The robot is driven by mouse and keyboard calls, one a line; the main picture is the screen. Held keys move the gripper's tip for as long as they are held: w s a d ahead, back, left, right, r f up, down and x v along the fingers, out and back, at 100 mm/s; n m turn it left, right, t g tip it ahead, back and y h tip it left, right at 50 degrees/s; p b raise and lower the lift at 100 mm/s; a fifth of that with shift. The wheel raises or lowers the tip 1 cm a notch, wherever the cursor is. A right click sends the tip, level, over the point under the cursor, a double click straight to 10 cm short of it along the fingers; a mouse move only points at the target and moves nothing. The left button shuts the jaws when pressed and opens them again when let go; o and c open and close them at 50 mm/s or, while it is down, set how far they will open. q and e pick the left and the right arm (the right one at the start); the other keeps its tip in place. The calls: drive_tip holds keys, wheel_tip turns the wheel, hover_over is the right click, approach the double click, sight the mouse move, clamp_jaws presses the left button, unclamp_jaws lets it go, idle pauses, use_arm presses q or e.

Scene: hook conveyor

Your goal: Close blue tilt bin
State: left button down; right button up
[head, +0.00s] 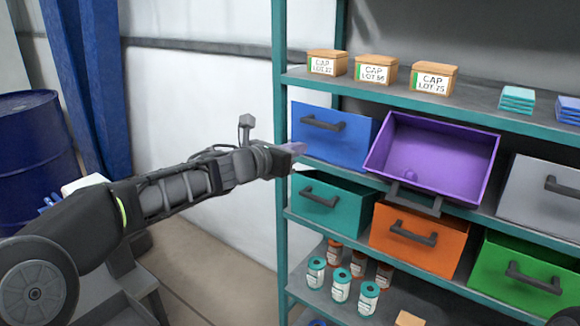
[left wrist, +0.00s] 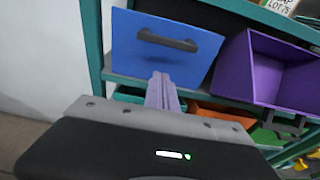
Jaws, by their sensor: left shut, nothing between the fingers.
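The blue tilt bin (head: 338,138) is at the left end of the shelf's upper bin row. Its flat front with a dark bar handle faces out, and no inside of it shows; I cannot tell whether it leans slightly. It also shows in the left wrist view (left wrist: 160,62). My left gripper (head: 298,148) is shut and empty, its tips at the blue bin's lower left in the head view. In the left wrist view its fingers (left wrist: 163,92) overlap the bin's lower edge; contact cannot be told. My right gripper is not in view.
The purple bin (head: 430,160) beside it is tilted open, its inside showing. Teal (head: 330,205), orange (head: 418,240), green (head: 520,272) and grey (head: 540,195) bins have fronts facing out. The teal shelf post (head: 280,60) stands close to my gripper. Small boxes (head: 376,70) sit above.

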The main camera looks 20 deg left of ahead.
sight(337, 130)
use_arm(q)
drive_tip(key=w+r+p, duration=0.1)
drive_tip(key=w+d+r+p, duration=0.1)
drive_tip(key=r+p, duration=0.1)
drive_tip(key=w+r+p, duration=0.1)
drive_tip(key=w, duration=0.1)
drive_tip(key=shift+d+r+p, duration=0.3)
drive_tip(key=shift+w+d+r+p, duration=0.2)
drive_tip(key=shift+w+r+p, duration=0.1)
drive_tip(key=shift+w, duration=0.15)
drive_tip(key=shift+w+d+r+p, duration=0.15)
drive_tip(key=shift+w+r+p, duration=0.1)
drive_tip(key=shift+w, duration=0.15)
